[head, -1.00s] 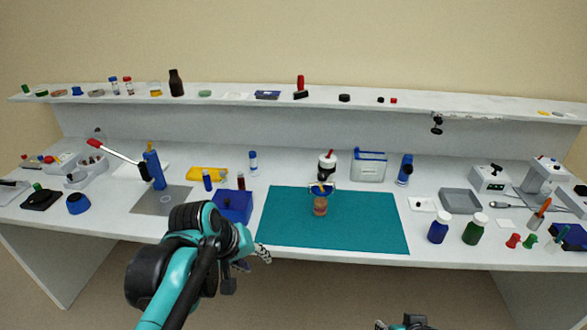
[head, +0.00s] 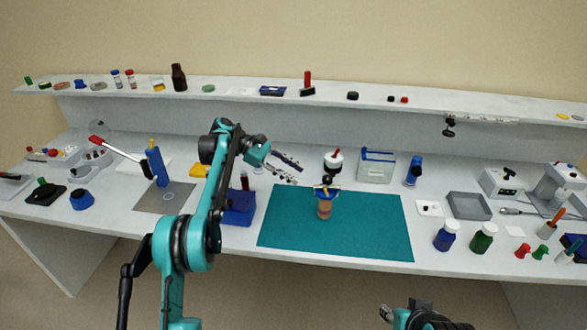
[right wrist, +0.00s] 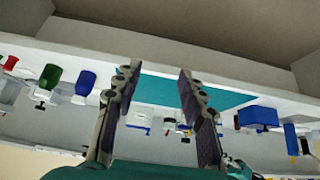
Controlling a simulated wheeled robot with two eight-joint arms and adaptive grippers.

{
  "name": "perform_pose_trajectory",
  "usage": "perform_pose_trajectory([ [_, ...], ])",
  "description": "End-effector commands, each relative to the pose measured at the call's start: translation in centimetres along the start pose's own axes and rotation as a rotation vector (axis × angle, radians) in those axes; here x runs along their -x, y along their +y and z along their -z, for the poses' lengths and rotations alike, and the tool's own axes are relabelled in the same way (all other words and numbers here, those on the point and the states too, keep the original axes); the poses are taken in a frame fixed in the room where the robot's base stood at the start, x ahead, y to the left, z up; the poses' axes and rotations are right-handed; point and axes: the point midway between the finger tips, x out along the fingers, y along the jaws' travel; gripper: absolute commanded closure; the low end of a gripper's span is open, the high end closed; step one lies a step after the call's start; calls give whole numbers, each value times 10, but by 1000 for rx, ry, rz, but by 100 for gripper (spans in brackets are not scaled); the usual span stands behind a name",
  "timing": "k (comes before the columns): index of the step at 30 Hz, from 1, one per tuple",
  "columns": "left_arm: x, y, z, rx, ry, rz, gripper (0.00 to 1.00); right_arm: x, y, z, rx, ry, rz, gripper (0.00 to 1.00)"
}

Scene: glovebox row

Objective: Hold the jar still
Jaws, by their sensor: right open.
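The jar (head: 324,209) is small and orange-brown, with a blue piece across its top. It stands upright on the teal mat (head: 360,235) in the head view. My left gripper (head: 297,174) is open and empty, above and left of the jar, apart from it. My right gripper (head: 386,313) is at the bottom edge of the head view, in front of the bench. In the right wrist view its two fingers (right wrist: 158,75) are spread, with nothing held between them. I cannot make out the jar in that view.
A white and black bottle with a red tip (head: 333,163) stands behind the jar. A blue box (head: 238,208) is left of the mat. A blue bottle (head: 446,236) and a green bottle (head: 482,239) stand right of it. A shelf (head: 230,96) runs along the back.

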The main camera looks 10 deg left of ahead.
Motion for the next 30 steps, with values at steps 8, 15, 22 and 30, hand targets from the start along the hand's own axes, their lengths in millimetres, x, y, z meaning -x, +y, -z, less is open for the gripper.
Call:
perform_pose_trajectory([
  [8,0,1,4,17,-19,5,66,-6,-2,22,-6,-12,-34,25],
  [15,0,1,4,16,-18,5,66,-35,-15,79,-40,-7,-142,25],
  [22,0,1,4,16,-18,5,66,-77,-46,133,-85,58,-251,25],
  [30,-1,1,3,16,-17,4,66,-133,-109,182,-150,209,-345,25],
])
